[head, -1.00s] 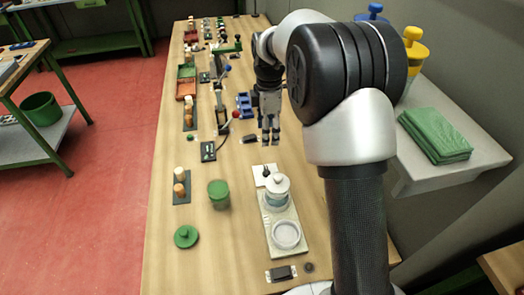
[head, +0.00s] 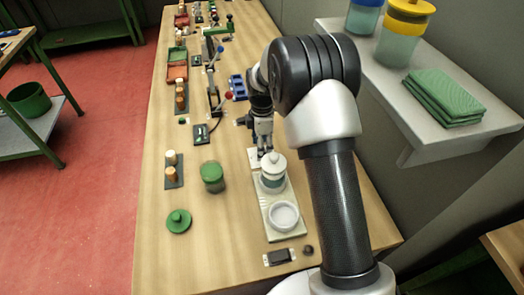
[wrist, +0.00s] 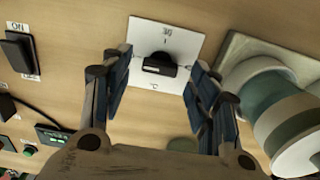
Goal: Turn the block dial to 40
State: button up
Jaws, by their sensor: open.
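A black dial knob (wrist: 160,64) sits on a white square plate (wrist: 165,40) with small marks around it; the marks are too small and blurred to read surely. In the wrist view the knob lies between the spread fingers of my gripper (wrist: 160,70), apart from both. In the head view my gripper (head: 263,147) is above the white plate (head: 253,156), just behind the white-lidded jar. It hides the knob there. The gripper is open and empty.
The white-lidded jar (head: 272,170) stands on a pale base with a round dish (head: 284,215), close to my gripper's right finger in the wrist view. A black switch (wrist: 18,50) lies left. A green-lidded jar (head: 212,176) stands left of the base.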

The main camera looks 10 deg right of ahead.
jog(key=shift+f, duration=0.75)
jog(key=shift+c, duration=0.4)
jog(key=c, duration=1)
